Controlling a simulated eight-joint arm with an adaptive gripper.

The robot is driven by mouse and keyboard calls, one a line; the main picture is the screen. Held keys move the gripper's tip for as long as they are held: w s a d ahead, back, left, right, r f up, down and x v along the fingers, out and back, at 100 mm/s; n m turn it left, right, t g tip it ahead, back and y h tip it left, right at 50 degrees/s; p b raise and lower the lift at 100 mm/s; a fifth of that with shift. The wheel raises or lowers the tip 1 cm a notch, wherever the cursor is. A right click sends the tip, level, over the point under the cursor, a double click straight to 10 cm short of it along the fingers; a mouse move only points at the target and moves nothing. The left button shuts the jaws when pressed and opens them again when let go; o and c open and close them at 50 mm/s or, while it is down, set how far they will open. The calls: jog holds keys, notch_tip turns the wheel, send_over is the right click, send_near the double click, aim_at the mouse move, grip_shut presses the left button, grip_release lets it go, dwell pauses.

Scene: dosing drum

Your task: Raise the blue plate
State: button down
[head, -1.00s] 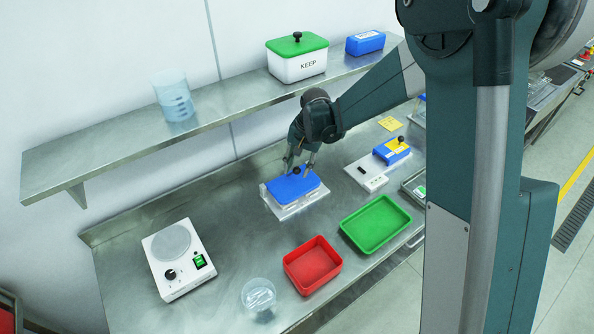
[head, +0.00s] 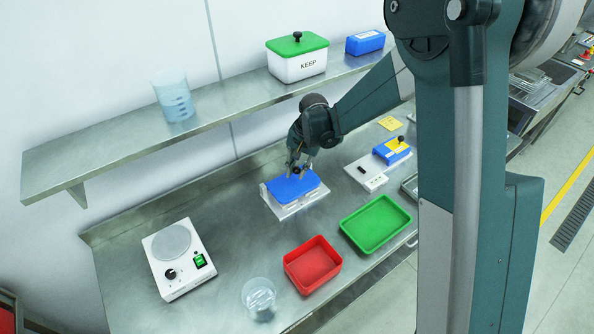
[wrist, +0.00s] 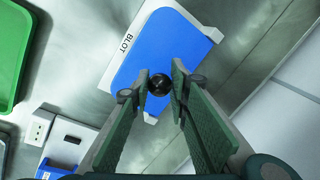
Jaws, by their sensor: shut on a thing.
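The blue plate (head: 288,189) lies on a pale base (head: 302,206) on the steel bench. In the wrist view the blue plate (wrist: 165,50) has a black round knob (wrist: 159,83) near its middle, and the base edge reads "BLOT". My gripper (head: 299,168) is over the plate. In the wrist view my gripper (wrist: 160,88) has its two fingers on either side of the knob, shut on it. The plate looks level and still on its base. Part of the plate is hidden by the fingers in the wrist view.
A red tray (head: 313,266), a green tray (head: 377,225), a clear beaker (head: 258,296) and a hotplate (head: 178,260) stand on the bench. A blue-topped block (head: 391,151) is to the right.

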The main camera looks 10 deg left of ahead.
jog(key=shift+w+a+r+b, duration=0.8)
jog(key=shift+w+a+b, duration=0.05)
jog(key=shift+w+a, duration=0.15)
jog(key=c, duration=2.2)
grip_release()
